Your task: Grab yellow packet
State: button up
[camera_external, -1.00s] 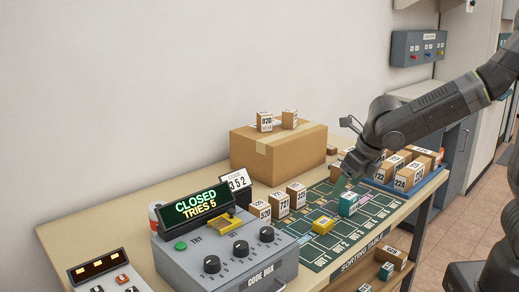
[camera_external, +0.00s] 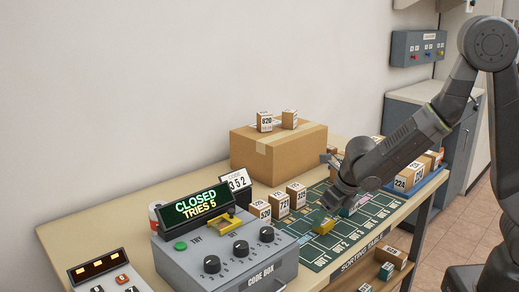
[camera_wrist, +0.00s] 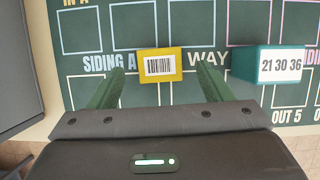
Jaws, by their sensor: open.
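The yellow packet (camera_external: 322,226) lies on the green sorting mat (camera_external: 318,258), with a barcode label on its top. In the wrist view the yellow packet (camera_wrist: 160,65) sits just ahead of my fingertips, centred in the space between them. My gripper (camera_external: 328,212) is low over the mat beside the packet. In the wrist view my gripper (camera_wrist: 160,78) has its two green fingers spread apart with nothing held. Whether a finger touches the packet cannot be told.
A teal packet (camera_wrist: 268,65) marked 21 30 36 lies close to the right. Small numbered boxes (camera_external: 279,206) stand behind the mat. The grey code box (camera_external: 225,250) is at the left, its display reading CLOSED, TRIES 5. A large cardboard box (camera_external: 278,150) stands at the back.

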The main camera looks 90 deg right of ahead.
jog(key=shift+x, duration=1.2)
jog(key=c, duration=1.1)
